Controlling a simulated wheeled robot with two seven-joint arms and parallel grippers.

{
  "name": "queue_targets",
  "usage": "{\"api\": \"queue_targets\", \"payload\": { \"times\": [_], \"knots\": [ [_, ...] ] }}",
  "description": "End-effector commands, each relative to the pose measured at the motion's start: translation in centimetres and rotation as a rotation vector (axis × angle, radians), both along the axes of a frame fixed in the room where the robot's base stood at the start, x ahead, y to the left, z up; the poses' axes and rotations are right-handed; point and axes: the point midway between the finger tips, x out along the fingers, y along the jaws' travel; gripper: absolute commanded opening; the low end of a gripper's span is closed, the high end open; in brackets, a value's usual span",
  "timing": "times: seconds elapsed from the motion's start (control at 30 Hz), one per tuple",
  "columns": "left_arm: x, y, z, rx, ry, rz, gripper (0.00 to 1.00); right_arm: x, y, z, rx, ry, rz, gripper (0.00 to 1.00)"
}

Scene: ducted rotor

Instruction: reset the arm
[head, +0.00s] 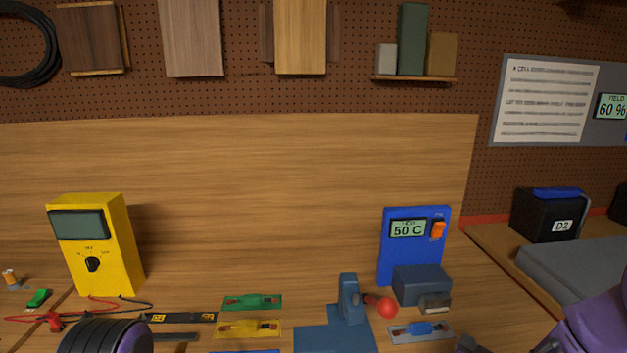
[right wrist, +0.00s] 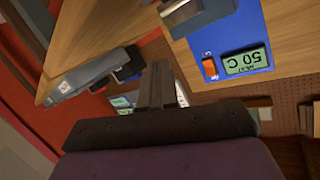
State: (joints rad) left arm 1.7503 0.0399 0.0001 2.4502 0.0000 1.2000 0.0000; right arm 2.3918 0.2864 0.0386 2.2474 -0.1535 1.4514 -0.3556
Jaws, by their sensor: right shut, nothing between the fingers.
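My right gripper (right wrist: 159,72) shows in the right wrist view with its grey fingers together and nothing between them. It points over the bench, with the blue heater panel and its "50 C" display to the upper right. In the head view my purple right arm comes in at the lower right corner, and dark parts of it show along the bottom edge. The fingertips are hard to make out there. A dark ribbed part with purple at the lower left of the head view is my own left arm. My left gripper does not show.
A blue 50 C panel (head: 390,258), a blue stand (head: 349,302) with a red ball (head: 386,308) and a yellow meter (head: 133,248) stand on the bench. Green (head: 232,304), yellow (head: 226,331) and grey (head: 442,335) trays lie in front. A black D2 box (head: 535,225) is at right.

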Motion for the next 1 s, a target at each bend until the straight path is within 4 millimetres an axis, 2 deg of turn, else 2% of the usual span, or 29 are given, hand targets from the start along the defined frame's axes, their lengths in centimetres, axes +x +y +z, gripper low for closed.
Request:
{"api": "queue_targets", "payload": {
  "times": [0.03,0.07,0.17,0.2,0.27,0.3,0.43,0.5,0.63,0.7,1.0],
  "knots": [
    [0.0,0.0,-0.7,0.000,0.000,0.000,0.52,-1.4,0.4,-3.1,0.029,0.062,0.004,0.00],
    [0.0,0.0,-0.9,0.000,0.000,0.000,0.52,-2.2,0.7,-4.6,0.049,0.096,0.005,0.00],
    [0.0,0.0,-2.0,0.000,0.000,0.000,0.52,-6.5,1.6,-11.1,0.120,0.253,-0.002,0.00],
    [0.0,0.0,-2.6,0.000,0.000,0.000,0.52,-8.8,1.9,-14.0,0.144,0.329,-0.009,0.00],
    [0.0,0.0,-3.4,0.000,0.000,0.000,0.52,-12.7,2.2,-18.1,0.173,0.449,-0.024,0.00],
    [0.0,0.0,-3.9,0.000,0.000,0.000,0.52,-15.4,2.4,-20.6,0.184,0.528,-0.034,0.00],
    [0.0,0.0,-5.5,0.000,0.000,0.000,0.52,-24.0,2.6,-26.7,0.170,0.763,-0.048,0.00],
    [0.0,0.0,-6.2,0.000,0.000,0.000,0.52,-27.6,2.6,-28.7,0.148,0.857,-0.041,0.00],
    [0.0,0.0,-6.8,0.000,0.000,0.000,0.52,-31.2,2.8,-30.7,0.128,0.946,-0.028,0.00],
    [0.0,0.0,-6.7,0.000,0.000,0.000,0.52,-31.8,2.8,-30.9,0.127,0.961,-0.028,0.00],
    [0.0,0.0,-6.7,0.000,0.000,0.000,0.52,-31.8,2.8,-30.9,0.127,0.961,-0.028,0.00]
  ]
}}
